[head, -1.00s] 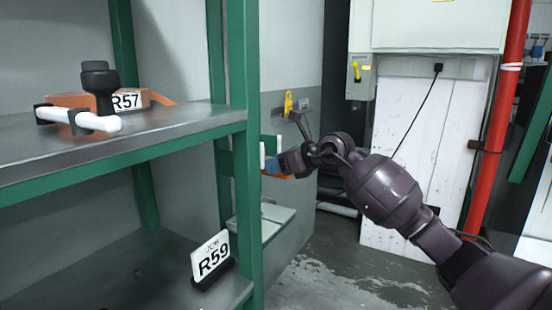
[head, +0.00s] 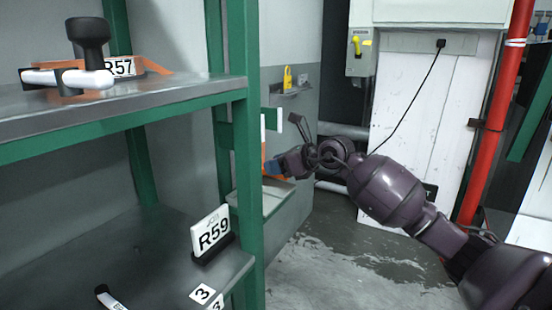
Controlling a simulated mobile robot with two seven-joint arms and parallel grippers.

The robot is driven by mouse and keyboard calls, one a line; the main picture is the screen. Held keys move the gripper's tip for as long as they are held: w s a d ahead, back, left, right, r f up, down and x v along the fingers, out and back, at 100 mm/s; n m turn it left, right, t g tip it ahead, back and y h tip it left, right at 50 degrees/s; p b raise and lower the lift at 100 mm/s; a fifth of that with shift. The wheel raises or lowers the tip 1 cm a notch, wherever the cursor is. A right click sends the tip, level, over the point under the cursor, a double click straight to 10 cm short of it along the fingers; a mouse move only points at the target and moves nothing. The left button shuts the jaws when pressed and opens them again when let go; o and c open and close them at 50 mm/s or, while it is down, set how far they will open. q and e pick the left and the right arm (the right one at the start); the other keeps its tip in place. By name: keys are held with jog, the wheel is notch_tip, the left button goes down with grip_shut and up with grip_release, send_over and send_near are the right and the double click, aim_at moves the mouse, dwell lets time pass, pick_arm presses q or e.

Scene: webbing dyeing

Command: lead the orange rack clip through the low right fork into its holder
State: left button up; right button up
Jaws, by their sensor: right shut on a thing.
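I cannot make out the low right fork or the clip's holder for certain. My left gripper is not in view.
The green post (head: 246,150) stands close left of my gripper. A pale ledge (head: 275,200) lies below the gripper.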

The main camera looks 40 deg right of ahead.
jog(key=shift+f, duration=1.55)
jog(key=o, duration=1)
jog(key=shift+s, duration=0.1)
